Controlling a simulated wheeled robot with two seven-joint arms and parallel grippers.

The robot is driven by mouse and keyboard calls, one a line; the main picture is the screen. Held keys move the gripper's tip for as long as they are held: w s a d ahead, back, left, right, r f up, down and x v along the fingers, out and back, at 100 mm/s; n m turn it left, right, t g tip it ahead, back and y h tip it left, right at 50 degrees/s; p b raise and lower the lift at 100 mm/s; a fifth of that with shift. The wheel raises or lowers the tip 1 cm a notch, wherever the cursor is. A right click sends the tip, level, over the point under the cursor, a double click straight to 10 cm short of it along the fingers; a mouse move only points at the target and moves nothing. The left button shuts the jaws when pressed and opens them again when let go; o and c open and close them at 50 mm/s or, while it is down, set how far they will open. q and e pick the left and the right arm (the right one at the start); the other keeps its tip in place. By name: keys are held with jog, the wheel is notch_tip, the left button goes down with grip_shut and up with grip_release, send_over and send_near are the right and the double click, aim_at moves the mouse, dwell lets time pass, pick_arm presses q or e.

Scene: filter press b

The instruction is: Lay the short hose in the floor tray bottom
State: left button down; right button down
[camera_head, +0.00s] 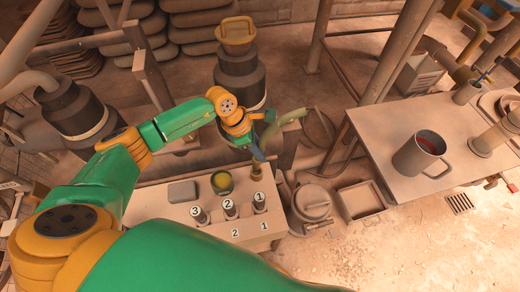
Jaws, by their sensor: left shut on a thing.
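The floor tray (347,210) is a shallow square box on the floor, right of the bench, with a bare-looking bottom. The gripper and hose are up and to the left of the tray in the picture, apart from it. My right gripper is not in view.
A round lidded pot (312,203) stands between bench and tray. A table (440,187) with a mug (418,154) is at right. Open floor lies in front of the tray.

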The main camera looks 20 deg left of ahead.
pick_arm(q)
jog(key=shift+r, duration=0.15)
jog(key=shift+r+p, duration=0.55)
jog(key=shift+r, duration=0.05)
